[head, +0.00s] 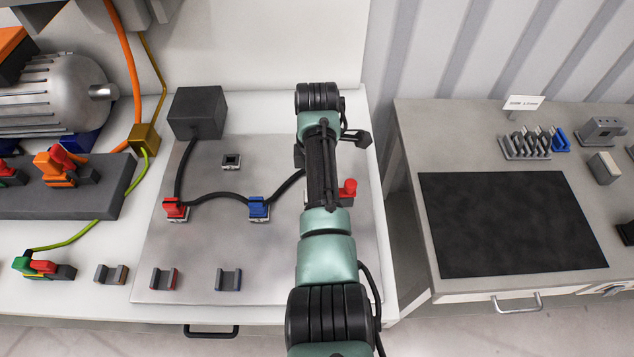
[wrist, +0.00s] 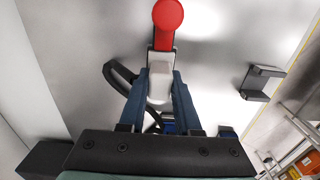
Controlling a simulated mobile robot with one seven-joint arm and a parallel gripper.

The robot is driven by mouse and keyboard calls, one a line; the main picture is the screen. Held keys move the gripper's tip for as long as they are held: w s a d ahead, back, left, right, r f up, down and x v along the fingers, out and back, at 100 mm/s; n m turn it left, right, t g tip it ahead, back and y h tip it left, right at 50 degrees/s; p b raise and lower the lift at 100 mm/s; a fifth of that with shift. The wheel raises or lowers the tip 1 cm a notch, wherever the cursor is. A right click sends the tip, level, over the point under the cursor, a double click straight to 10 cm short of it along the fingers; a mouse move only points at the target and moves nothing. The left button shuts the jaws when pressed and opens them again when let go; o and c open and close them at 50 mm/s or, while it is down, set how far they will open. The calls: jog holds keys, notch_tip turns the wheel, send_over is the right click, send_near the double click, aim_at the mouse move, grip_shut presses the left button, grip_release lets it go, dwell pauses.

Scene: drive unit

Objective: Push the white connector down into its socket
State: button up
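The white connector (wrist: 160,82) is seen from above in the wrist view. The blue fingers of my gripper (wrist: 163,74) stand along its left and right sides, with no clear gap, so my gripper looks shut on it. A red-knobbed lever (wrist: 168,20) is at the connector's far end; its red knob also shows in the head view (head: 349,187), right of my arm. In the head view my arm hides the connector and my fingertips. The socket under the connector is hidden, so I cannot tell how deep the connector sits.
A black cable links a dark box (head: 198,112), a red connector (head: 175,208) and a blue connector (head: 259,207) on the grey plate (head: 205,245), then runs behind my arm. An empty small socket (head: 231,161) and two open clips (head: 164,279) (head: 228,280) are also there.

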jog(key=o, duration=0.5)
jog(key=shift+f, duration=0.1)
jog(key=shift+o, duration=0.2)
notch_tip(320, 180, up, 18)
jog(key=p, duration=0.7)
